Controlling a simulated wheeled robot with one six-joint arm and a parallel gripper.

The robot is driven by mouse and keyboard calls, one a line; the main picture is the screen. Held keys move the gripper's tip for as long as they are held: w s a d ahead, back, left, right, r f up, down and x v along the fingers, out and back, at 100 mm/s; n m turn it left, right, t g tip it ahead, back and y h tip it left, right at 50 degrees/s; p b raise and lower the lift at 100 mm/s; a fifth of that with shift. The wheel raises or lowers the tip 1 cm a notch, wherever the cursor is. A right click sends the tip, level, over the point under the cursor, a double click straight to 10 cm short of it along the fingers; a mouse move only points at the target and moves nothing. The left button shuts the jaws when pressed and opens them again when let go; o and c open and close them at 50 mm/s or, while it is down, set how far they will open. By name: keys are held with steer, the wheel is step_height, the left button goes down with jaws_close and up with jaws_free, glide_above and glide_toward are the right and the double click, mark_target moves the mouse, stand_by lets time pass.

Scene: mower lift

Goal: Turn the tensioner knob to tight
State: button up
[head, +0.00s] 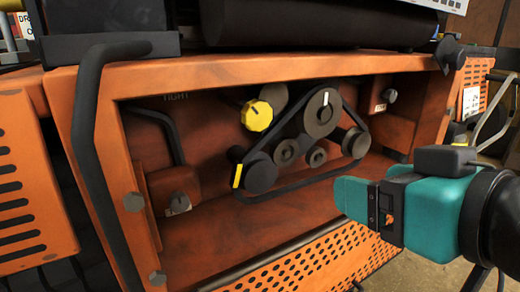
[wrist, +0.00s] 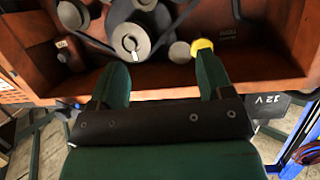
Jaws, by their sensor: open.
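The yellow faceted knob (head: 257,115) with a dark pointer mark sits at the upper left of the belt drive inside the orange housing.
A black belt (head: 290,188) runs around several grey and black pulleys (head: 322,113) beside the knob. A bent black bar (head: 90,130) crosses the housing's left side. A perforated orange panel (head: 300,262) lies below.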

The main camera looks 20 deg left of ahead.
steer(key=s+a+r+n+t+y+b, duration=0.1)
steer(key=s+a+r+n+y, duration=0.1)
steer(key=s+a+r+y, duration=0.15)
steer(key=p, duration=1)
glide_toward(259, 118)
steer(key=shift+y, duration=0.35)
steer(key=p+x, duration=0.9)
steer(key=p, duration=0.1)
steer(key=shift+w+a+f, duration=0.1)
steer(key=shift+w, duration=0.2)
steer(key=shift+w+a+f+p, duration=0.25)
steer(key=shift+w+a+p, duration=0.15)
steer(key=shift+a+p, duration=0.1)
steer(key=c, duration=1.3)
steer(key=shift+o, duration=0.2)
